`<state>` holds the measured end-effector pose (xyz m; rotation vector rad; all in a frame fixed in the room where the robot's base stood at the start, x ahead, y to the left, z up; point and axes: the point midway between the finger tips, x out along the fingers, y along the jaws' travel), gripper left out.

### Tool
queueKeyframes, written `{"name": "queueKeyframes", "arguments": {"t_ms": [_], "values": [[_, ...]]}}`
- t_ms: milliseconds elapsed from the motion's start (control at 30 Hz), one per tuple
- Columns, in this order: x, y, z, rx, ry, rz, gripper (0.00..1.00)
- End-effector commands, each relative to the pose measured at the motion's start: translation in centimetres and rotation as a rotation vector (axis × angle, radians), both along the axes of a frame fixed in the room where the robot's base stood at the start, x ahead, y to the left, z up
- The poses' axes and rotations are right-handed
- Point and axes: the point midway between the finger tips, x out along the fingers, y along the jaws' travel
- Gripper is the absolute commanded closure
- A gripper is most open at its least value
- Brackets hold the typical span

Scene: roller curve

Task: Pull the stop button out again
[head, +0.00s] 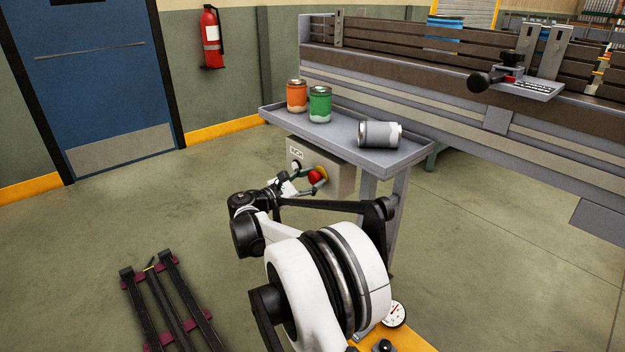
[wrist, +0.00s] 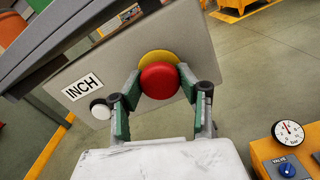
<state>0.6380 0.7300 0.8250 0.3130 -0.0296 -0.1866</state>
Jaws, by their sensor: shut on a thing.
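The red stop button (wrist: 160,79) sits on a yellow round base (wrist: 159,57) on the front of a grey control box (wrist: 100,68). In the head view the red button (head: 316,176) shows on the box (head: 340,180) under the shelf. My gripper (wrist: 159,82) has one green-padded finger on each side of the red button and is shut on it. In the head view my gripper (head: 307,181) reaches the box from the left. How far the button stands out from its base cannot be told.
A white button (wrist: 99,108) sits beside the INCH label (wrist: 82,87). Above, the grey shelf (head: 350,142) holds an orange can (head: 297,96), a green can (head: 320,104) and a grey can lying down (head: 380,134). A gauge (wrist: 288,133) stands at lower right. Dark rails (head: 170,305) lie on the floor.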

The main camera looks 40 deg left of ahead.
Motion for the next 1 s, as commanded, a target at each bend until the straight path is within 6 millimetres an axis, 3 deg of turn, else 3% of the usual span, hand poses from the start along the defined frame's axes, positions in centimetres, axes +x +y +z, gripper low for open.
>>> {"name": "queueKeyframes", "arguments": {"t_ms": [200, 400, 433, 567, 867, 1000], "values": [[-1.3, 0.3, -0.1, 0.0, 0.0, 0.001, 0.97], [-1.3, 0.2, -0.1, 0.0, 0.001, 0.0, 0.97], [-1.3, 0.3, -0.1, 0.0, 0.001, -0.001, 0.63], [-1.3, 0.3, -0.1, 0.0, 0.001, 0.0, 0.45], [-1.4, 0.3, 0.0, 0.0, 0.0, 0.0, 0.45], [-2.6, 0.6, 0.0, 0.0, 0.0, 0.002, 0.45]]}}
